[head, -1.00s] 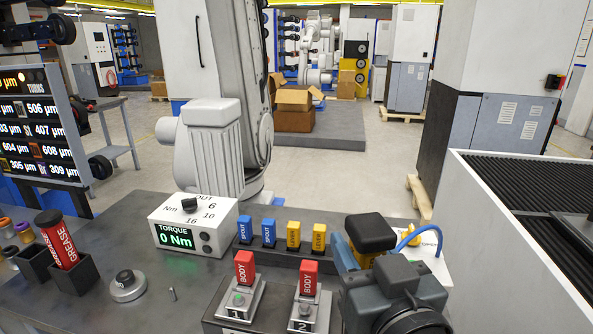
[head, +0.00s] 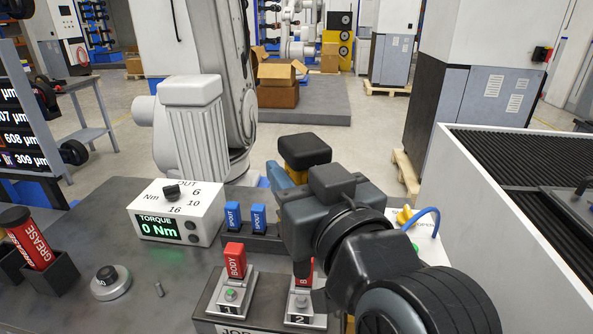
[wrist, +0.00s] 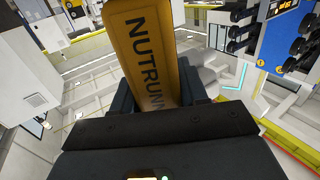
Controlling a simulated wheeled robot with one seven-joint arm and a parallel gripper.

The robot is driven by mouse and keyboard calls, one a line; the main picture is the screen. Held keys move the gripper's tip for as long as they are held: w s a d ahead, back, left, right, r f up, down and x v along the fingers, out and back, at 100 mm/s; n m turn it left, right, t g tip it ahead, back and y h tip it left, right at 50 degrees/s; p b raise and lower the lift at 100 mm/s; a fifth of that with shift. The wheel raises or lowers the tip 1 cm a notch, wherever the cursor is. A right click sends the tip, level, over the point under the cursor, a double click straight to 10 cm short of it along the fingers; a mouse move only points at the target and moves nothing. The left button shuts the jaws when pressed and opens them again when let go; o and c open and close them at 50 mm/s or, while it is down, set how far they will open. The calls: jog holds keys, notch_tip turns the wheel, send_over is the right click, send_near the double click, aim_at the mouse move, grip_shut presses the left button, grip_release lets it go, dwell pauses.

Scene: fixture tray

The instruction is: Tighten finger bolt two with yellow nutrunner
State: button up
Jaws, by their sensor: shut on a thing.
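The yellow nutrunner (wrist: 150,50), lettered "NUTRUNN…", fills the upper middle of the wrist view, between the jaws of my gripper (wrist: 162,98). In the head view the nutrunner (head: 303,152) shows a black cap over a yellow body, with my gripper (head: 282,178) shut on it. Its lower end is hidden behind my arm. Station 2 (head: 304,318) of the fixture is at the bottom middle, with a grey round bolt head (head: 301,301). Its red BODY part (head: 304,268) is partly covered by my arm. The nutrunner is held behind the stations.
Station 1 (head: 231,294) has a green-topped bolt and red BODY block. Blue SPOUT blocks (head: 259,218) stand behind. The torque box (head: 178,212) reads 0 Nm. A grease tube (head: 28,238) stands left. A white-walled bin (head: 470,190) is right.

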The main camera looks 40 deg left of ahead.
jog(key=shift+f+b, duration=2.5)
jog(key=shift+f, duration=0.7)
jog(key=shift+f+b, duration=0.45)
jog(key=shift+f, duration=0.3)
dwell(1.5)
jog(key=shift+r, duration=0.2)
dwell(0.7)
jog(key=shift+r+p, duration=2.5)
jog(key=shift+r, duration=0.45)
